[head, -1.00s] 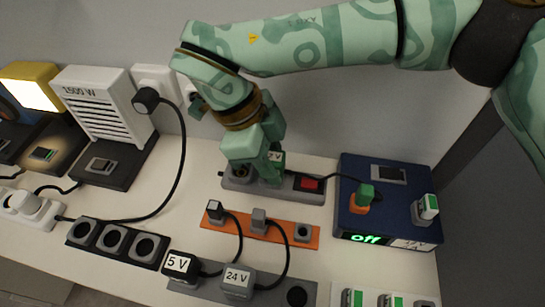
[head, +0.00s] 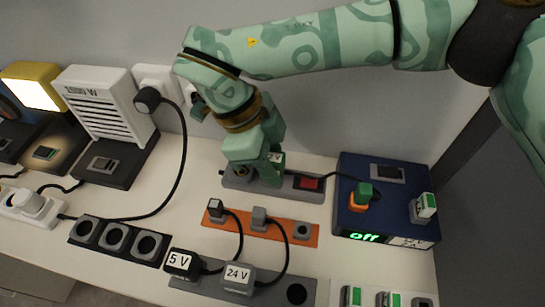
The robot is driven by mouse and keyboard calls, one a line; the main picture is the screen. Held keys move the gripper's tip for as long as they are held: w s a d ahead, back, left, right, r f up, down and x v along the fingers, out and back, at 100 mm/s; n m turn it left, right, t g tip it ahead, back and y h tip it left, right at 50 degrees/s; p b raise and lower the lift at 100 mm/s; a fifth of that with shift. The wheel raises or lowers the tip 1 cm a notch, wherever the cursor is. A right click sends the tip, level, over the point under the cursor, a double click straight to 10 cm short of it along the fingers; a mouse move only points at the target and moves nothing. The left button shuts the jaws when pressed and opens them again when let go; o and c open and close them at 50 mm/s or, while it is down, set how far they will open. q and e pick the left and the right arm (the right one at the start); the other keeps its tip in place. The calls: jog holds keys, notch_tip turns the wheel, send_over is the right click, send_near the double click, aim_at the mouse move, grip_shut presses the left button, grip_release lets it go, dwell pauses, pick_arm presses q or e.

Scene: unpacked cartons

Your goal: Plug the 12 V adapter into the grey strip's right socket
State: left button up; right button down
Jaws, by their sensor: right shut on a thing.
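My right gripper (head: 262,170) is shut on a dark adapter with a white label (head: 277,157). Only the label's end, with a "V", shows beside the fingers. They hold it at the back grey strip with a red switch (head: 306,191), over its middle to right part. My fingers hide the socket there, so I cannot tell whether the plug is seated. One round socket (head: 241,171) of that strip shows left of the fingers. A front grey strip (head: 267,297) holds a 5 V adapter (head: 183,263) and a 24 V adapter (head: 238,276); its right socket (head: 297,293) is empty.
An orange strip (head: 274,233) with two small plugs lies between the grey strips. A black strip (head: 118,239) with empty sockets lies left. A blue box (head: 388,205) reading "off" stands right; a cable runs to it. A white 1500 W heater (head: 104,105) stands back left.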

aim_at(270, 156)
jog(key=c, duration=1)
grip_release()
jog(key=shift+o, duration=0.2)
jog(key=p+v, duration=0.2)
jog(key=v, duration=0.3)
jog(key=shift+d+r, duration=0.1)
jog(key=shift+r, duration=0.05)
pick_arm(q)
jog(key=shift+n+t, duration=0.3)
jog(key=shift+n, duration=0.1)
jog(key=r+p, duration=0.1)
jog(key=d+r+p, duration=0.2)
jog(key=r, duration=0.1)
jog(key=shift+s, duration=0.15)
pick_arm(e)
jog(key=v, duration=1.1)
